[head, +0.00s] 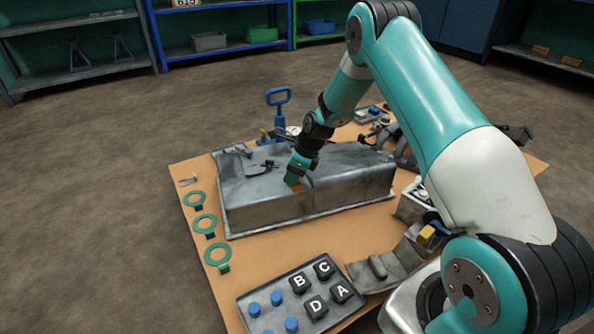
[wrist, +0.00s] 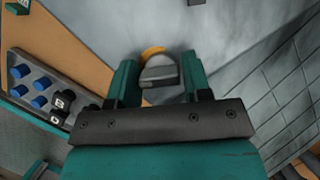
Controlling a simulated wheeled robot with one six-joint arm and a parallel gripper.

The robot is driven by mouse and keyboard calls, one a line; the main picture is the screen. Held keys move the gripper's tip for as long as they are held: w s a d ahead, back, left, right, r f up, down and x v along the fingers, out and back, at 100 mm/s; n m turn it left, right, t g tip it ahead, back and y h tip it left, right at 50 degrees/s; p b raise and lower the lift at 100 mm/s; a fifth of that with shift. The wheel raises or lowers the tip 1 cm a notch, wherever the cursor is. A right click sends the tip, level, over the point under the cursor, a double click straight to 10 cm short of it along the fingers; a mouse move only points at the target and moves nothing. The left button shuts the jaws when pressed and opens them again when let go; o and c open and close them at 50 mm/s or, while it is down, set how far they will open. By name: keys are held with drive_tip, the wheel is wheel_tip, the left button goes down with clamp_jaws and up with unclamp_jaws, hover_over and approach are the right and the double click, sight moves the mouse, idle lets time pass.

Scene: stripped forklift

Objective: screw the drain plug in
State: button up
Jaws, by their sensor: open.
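The drain plug (wrist: 158,72) looks like a grey, rounded head with a yellow-orange ring (wrist: 152,51) behind it, against a grey metal pan (wrist: 210,25). In the wrist view the two teal fingers of my gripper (wrist: 160,80) are open, one on each side of the plug head, with gaps visible. The plug's thread is hidden, so I cannot tell how far it is in.
A tray (head: 245,308) with blue pegs and black lettered blocks stands at the front. Several green rings (head: 205,224) lie left of the pan. A blue-handled tool (head: 278,110) stands behind it. A bent grey plate (head: 385,270) lies front right. Open mat shows in front of the pan.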

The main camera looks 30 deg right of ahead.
drive_tip(key=c, duration=0.6)
drive_tip(key=shift+r+m+p, duration=0.2)
drive_tip(key=shift+m+p, duration=0.4)
drive_tip(key=shift+p, duration=0.4)
drive_tip(key=shift+s+a+m+t+h+p, duration=0.1)
drive_tip(key=shift+m+t+h+p, duration=0.25)
drive_tip(key=shift+m+p, duration=0.35)
drive_tip(key=m+h+p, duration=0.1)
drive_tip(key=m, duration=0.1)
drive_tip(key=shift+m, duration=0.3)
drive_tip(key=shift+f+m+h+p, duration=0.25)
drive_tip(key=shift+f+m+p, duration=0.05)
drive_tip(key=shift+m, duration=0.3)
drive_tip(key=o, duration=0.8)
drive_tip(key=shift+r, duration=0.1)
